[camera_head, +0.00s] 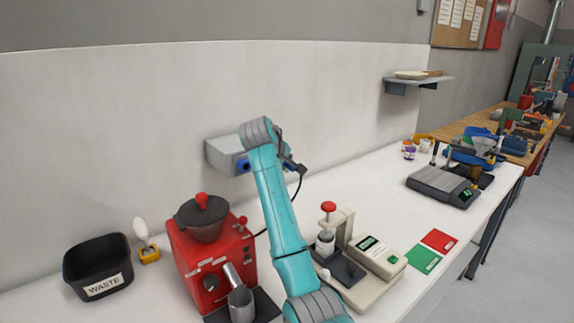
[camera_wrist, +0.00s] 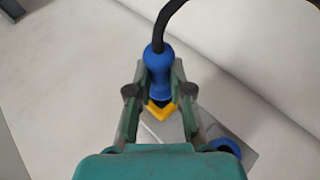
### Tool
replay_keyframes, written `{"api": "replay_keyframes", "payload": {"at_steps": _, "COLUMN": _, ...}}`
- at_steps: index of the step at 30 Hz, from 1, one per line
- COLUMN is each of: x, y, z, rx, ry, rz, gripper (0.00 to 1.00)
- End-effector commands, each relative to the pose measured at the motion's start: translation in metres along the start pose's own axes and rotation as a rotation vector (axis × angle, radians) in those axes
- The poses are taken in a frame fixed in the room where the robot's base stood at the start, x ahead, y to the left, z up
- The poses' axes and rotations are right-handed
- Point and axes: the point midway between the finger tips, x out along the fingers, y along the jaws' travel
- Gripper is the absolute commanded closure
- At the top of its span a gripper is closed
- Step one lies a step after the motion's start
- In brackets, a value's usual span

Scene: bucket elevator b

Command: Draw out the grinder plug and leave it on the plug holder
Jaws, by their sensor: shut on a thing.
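The blue grinder plug (camera_wrist: 158,64), with a black cable leaving its end, stands between the two fingers of my gripper (camera_wrist: 158,92) in the wrist view. The gripper is shut on it. A yellow part (camera_wrist: 160,112) shows at the plug's far end, by the grey socket box. Whether the plug's tip is inside a socket cannot be told. In the head view my gripper (camera_head: 288,165) is at the right side of the wall-mounted socket box (camera_head: 216,157), partly hidden by my arm. The red grinder (camera_head: 207,259) stands below left. I cannot make out a plug holder.
A blue socket (camera_head: 243,166) faces out of the box. The cable (camera_head: 299,187) hangs toward the grinder. A black waste bin (camera_head: 97,268) and a brush in a yellow stand (camera_head: 149,255) are left. A beige press with scale (camera_head: 372,268) stands right; bare bench lies behind it.

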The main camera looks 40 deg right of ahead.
Motion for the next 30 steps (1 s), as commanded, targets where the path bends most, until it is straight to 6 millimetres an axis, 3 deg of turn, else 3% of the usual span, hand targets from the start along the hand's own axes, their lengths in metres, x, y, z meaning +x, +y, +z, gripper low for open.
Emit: {"api": "replay_keyframes", "payload": {"at_steps": 30, "x": 0.008, "y": 0.000, "z": -0.021, "rx": 0.000, "ry": 0.001, "rz": 0.000, "gripper": 1.00}}
